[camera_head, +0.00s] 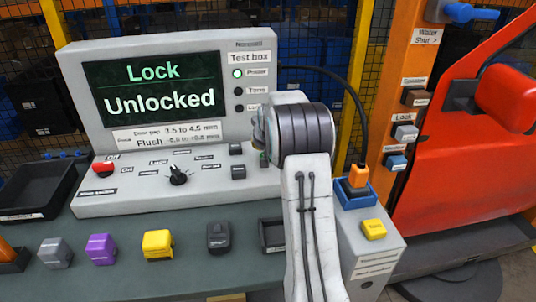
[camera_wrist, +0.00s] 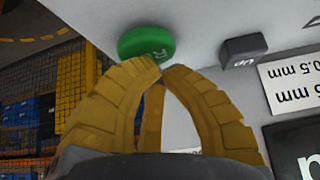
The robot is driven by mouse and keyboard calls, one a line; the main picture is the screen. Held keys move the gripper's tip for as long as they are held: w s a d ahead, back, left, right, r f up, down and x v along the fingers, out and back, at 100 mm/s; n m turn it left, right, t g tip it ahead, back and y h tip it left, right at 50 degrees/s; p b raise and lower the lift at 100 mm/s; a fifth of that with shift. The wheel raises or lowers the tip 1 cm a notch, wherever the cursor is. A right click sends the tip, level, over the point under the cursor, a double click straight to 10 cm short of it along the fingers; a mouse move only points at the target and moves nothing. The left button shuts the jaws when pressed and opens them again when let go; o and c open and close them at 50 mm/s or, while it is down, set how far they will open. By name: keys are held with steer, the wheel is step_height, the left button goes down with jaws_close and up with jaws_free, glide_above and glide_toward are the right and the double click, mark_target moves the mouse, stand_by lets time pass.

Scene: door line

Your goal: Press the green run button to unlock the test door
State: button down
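The round green run button (camera_wrist: 147,42) shows in the wrist view on the pale panel of the test box, its lettering upside down. My gripper (camera_wrist: 163,69) has yellow ribbed fingers with their tips together and nothing held between them. The tips are right at the button's edge; I cannot tell whether they touch it. In the head view my arm hides the gripper and nearly all of the button. The test box screen (camera_head: 152,88) reads "Lock Unlocked". The red test door (camera_head: 470,150) stands at the right.
The test box console (camera_head: 120,204) has a red button (camera_head: 103,168), a black knob (camera_head: 178,176) and small dark keys. In front lie grey, purple, yellow and black blocks. A black tray (camera_head: 35,190) is at the left. A grey cabinet (camera_head: 372,250) with a blue holder stands right of my arm.

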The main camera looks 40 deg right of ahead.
stand_by(0.4)
steer(key=shift+r+p, duration=0.65)
steer(key=shift+r, duration=0.25)
steer(key=shift+r+p, duration=1.8)
steer(key=shift+r, duration=0.75)
step_height(320, 180, up, 9)
steer(key=p, duration=0.6)
steer(key=shift+p, duration=0.35)
steer(key=shift+r, duration=0.1)
